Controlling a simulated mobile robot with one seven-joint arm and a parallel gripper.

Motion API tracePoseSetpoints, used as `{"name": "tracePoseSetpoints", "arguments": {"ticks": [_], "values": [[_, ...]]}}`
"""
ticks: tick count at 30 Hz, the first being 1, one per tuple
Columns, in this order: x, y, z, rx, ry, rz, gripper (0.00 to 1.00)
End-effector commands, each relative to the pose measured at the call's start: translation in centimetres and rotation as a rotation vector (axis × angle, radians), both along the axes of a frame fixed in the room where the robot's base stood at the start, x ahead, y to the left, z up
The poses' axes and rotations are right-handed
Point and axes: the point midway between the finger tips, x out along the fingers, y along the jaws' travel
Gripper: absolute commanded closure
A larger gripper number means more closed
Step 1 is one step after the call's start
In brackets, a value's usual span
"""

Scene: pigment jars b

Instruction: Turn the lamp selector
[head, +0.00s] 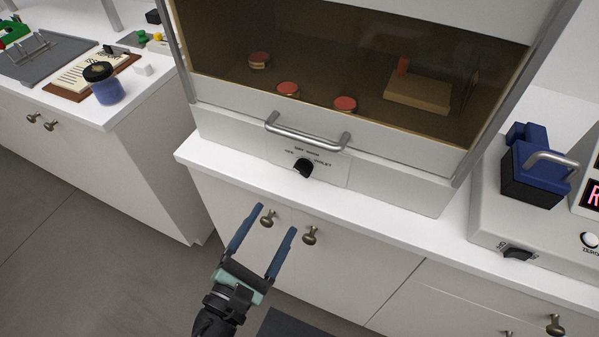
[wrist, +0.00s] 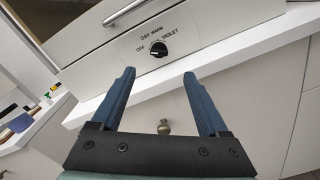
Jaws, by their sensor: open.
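The lamp selector (head: 303,168) is a black round knob on the white front panel of the cabinet, below its metal handle. In the wrist view the selector (wrist: 158,49) shows with the labels OFF, DAY, WARM and VIOLET around it. A light mark on the knob points to the upper left, but I cannot tell exactly at which label. My gripper (head: 267,232) is open and empty, in front of the counter and lower than the selector. In the wrist view my gripper (wrist: 158,77) has its two blue fingers spread, with the selector beyond and between them, apart from both.
The cabinet's bar handle (head: 306,133) juts out above the selector. The counter edge (head: 330,206) and cupboard knobs (head: 310,235) lie near my fingers. Red-lidded jars (head: 288,90) stand behind the glass. A device with a blue block (head: 536,168) stands at right.

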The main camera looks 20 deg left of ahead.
Motion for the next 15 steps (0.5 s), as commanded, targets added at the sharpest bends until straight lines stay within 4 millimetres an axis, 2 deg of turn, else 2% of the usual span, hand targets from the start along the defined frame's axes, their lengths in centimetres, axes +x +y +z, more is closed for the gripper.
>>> {"name": "tracePoseSetpoints", "arguments": {"ticks": [5,15], "values": [[1.2,0.1,0.1,-0.022,-0.004,0.006,0.22],[8.2,-0.2,0.2,-0.016,-0.005,0.001,0.22]]}}
